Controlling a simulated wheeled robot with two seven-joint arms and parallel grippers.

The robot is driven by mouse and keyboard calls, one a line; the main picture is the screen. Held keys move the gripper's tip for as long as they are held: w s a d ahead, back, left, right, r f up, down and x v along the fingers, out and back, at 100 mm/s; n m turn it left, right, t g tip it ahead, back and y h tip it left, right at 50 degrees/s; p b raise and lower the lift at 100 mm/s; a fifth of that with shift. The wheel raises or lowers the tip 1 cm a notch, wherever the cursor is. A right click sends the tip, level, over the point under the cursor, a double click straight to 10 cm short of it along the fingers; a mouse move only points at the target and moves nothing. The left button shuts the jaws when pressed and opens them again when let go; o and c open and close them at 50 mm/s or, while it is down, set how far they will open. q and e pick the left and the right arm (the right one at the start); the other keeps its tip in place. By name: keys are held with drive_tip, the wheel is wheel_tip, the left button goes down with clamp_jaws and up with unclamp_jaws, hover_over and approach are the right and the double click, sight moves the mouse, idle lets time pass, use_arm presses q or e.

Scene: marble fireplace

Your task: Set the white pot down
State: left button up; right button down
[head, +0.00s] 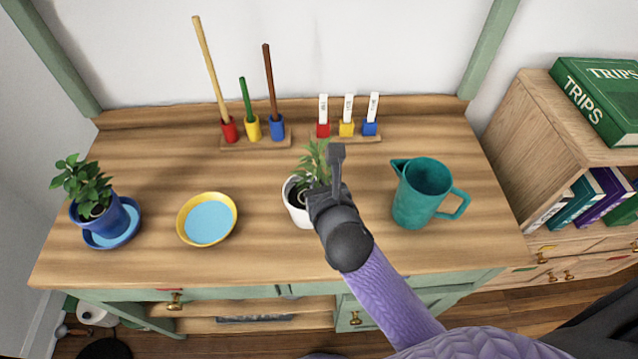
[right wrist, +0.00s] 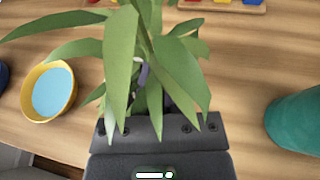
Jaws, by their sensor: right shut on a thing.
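The white pot (head: 294,207) with a green leafy plant (head: 313,166) is over the wooden tabletop, between the yellow dish and the teal pitcher. It looks upright. My right gripper (head: 326,188) is shut on it from its right side and hides part of it. I cannot tell whether the pot's base touches the table. In the right wrist view the plant's leaves (right wrist: 145,70) spread above my gripper (right wrist: 155,125) and hide the pot. My left gripper is not in view.
A yellow dish with a blue inside (head: 207,219) stands left of the pot, a teal pitcher (head: 424,190) right of it. A blue pot (head: 102,220) on a blue saucer (head: 112,241) is far left. Two peg racks (head: 256,141) (head: 348,138) stand behind. Bare wood (head: 370,170) lies between.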

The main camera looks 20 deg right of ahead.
drive_tip(key=c, duration=0.8)
unclamp_jaws()
drive_tip(key=shift+o, duration=0.3)
drive_tip(key=shift+r, duration=0.1)
use_arm(q)
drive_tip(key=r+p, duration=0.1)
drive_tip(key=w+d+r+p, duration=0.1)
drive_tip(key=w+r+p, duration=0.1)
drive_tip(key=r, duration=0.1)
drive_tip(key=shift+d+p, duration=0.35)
drive_tip(key=shift+p, duration=0.05)
use_arm(e)
drive_tip(key=d+v, duration=0.1)
drive_tip(key=v, duration=1.1)
drive_tip(key=shift+a, duration=0.45)
